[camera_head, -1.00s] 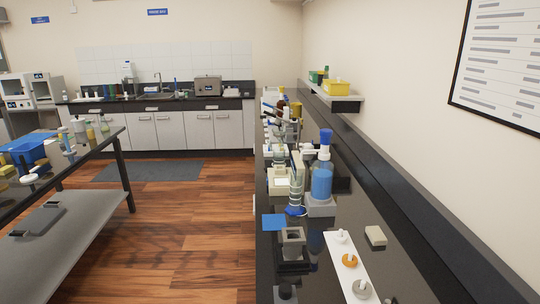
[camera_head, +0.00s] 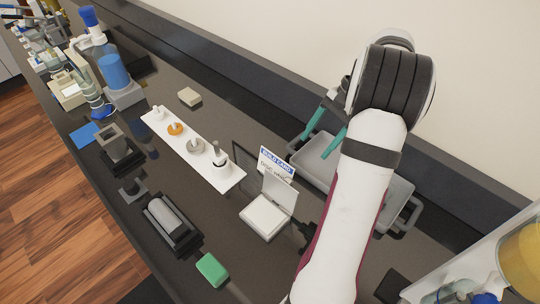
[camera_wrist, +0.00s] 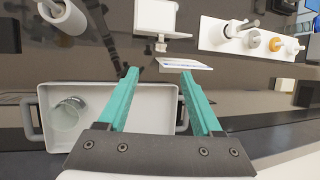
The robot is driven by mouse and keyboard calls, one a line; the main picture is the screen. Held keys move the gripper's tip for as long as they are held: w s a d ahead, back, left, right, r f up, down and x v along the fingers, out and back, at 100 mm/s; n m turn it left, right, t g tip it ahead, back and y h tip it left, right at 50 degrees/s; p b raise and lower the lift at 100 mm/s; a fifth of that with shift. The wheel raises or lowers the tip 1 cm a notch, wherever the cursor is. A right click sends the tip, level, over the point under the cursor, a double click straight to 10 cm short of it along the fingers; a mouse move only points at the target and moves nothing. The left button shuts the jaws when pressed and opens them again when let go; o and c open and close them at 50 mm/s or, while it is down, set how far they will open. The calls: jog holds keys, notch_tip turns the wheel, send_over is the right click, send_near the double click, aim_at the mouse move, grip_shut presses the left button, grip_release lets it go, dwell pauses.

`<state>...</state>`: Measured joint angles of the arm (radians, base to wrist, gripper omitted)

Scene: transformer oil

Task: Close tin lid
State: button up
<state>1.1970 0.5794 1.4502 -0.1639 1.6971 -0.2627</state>
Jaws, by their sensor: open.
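A small white tin (camera_head: 264,217) sits on the dark bench in the head view, with its flat lid (camera_head: 281,192) standing up at the back edge, open. A white tin-like shape (camera_wrist: 157,17) shows at the top of the wrist view, partly cut off. My gripper (camera_head: 324,134) is open, its teal fingers above the grey tray behind the tin. In the wrist view my gripper (camera_wrist: 158,74) has nothing between its fingers and is apart from the tin.
A card with a blue header (camera_head: 277,165) stands behind the lid, close to it. The grey tray (camera_head: 399,194) holds a glass beaker (camera_wrist: 68,113). A white strip (camera_head: 228,180) with weights lies left of the tin. A green block (camera_head: 212,269) lies in front.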

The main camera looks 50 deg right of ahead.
aim_at(290, 179)
jog(key=x, duration=1.4)
jog(key=shift+c, duration=0.2)
grip_shut()
dwell(0.6)
